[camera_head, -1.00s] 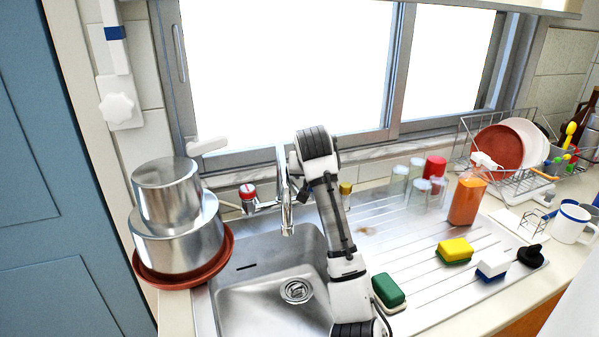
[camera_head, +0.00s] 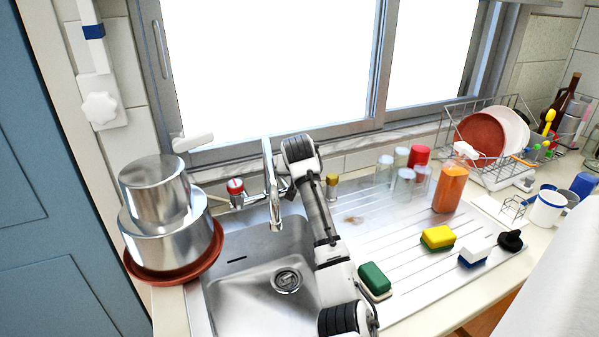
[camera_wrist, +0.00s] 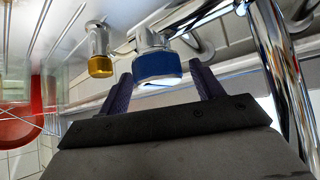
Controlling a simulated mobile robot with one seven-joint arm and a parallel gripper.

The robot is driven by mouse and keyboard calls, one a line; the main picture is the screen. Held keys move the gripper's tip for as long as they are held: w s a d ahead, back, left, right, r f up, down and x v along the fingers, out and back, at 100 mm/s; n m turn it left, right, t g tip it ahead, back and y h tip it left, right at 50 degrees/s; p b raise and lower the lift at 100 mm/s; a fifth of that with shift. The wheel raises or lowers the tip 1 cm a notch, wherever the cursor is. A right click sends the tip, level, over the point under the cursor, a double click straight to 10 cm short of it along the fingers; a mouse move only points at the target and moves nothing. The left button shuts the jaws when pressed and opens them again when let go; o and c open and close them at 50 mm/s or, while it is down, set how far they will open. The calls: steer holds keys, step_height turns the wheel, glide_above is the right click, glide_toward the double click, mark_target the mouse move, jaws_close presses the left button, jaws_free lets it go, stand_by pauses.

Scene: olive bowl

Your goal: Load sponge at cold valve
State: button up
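The blue cold valve knob (camera_wrist: 158,67) shows in the wrist view. My gripper (camera_wrist: 162,80) is open, with one dark finger on each side of the knob. I cannot tell whether the fingers touch it. In the head view my arm hides the gripper and the blue knob. Three sponges lie on the ribbed drainboard, apart from the gripper: a green and white one (camera_head: 375,281), a yellow and green one (camera_head: 438,238) and a white and blue one (camera_head: 475,252).
The tap spout (camera_head: 272,190) stands left of my arm, with a red knob (camera_head: 235,187) beyond it. A yellow knob (camera_head: 332,182) also shows in the wrist view (camera_wrist: 100,65). Stacked pots (camera_head: 165,225) stand left of the sink (camera_head: 245,300). Glasses and an orange bottle (camera_head: 450,188) stand right.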

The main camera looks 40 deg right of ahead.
steer(key=c, duration=0.9)
steer(key=shift+n+t+y+p, duration=0.65)
steer(key=shift+n+y, duration=0.45)
steer(key=shift+n, duration=0.6)
steer(key=o, duration=1)
steer(key=shift+c, duration=0.2)
steer(key=b+v, duration=0.4)
steer(key=v, duration=1)
steer(key=shift+b, duration=0.3)
steer(key=shift+f, duration=0.15)
